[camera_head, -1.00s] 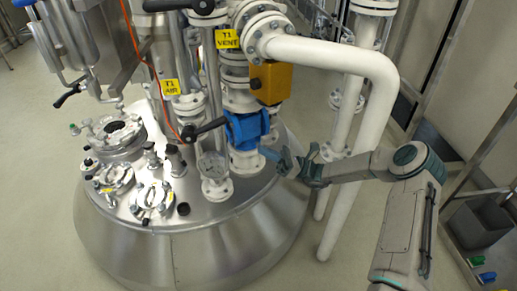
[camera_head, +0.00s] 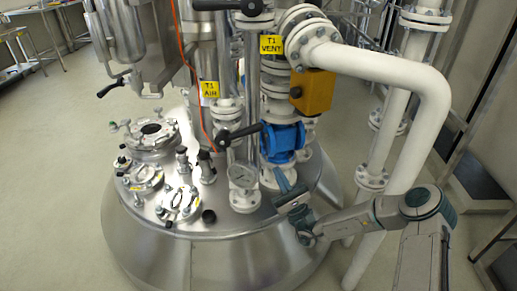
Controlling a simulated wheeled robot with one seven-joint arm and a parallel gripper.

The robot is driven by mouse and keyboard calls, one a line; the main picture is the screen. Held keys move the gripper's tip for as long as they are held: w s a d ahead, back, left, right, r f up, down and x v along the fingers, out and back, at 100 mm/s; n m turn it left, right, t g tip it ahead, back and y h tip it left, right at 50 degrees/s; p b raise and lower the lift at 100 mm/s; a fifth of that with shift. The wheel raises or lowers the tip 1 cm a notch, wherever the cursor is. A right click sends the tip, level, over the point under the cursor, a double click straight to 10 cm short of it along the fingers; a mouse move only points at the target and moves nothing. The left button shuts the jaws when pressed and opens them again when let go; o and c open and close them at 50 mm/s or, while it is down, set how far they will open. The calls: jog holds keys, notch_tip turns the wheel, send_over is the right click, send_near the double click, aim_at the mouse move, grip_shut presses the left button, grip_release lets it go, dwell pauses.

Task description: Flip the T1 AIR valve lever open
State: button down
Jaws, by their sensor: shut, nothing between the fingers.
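The yellow T1 AIR tag (camera_head: 209,91) hangs on a pipe above the vessel top. Below it and to its right is a black valve lever (camera_head: 242,132), with its round hub at the left and its handle pointing right, nearly level, toward the blue valve body (camera_head: 283,141). My gripper (camera_head: 281,179) is shut and empty. It is in front of and below the blue valve, to the lower right of the lever and apart from it. The fingers point up and to the left.
The yellow T1 VENT tag (camera_head: 271,45) and an orange box (camera_head: 313,91) are above the blue valve. A thick white pipe (camera_head: 432,110) bends down at the right, close to my arm.

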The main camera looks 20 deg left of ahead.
aim_at(239, 133)
jog(key=t+h, duration=0.1)
jog(key=t, duration=0.1)
jog(key=f+m+t+h+b, duration=0.1)
jog(key=t+h, duration=0.1)
jog(key=s+a+f+t+h, duration=0.1)
jog(key=t+h, duration=0.1)
jog(key=shift+a+f+t, duration=0.1)
jog(key=shift+f+t, duration=0.15)
jog(key=shift+t, duration=0.05)
jog(key=shift+r, duration=0.1)
jog(key=s+r+b+x, duration=0.1)
jog(key=s+b+x, duration=0.1)
jog(key=x, duration=1)
jog(key=shift+a+r, duration=0.25)
jog(key=shift+r, duration=0.2)
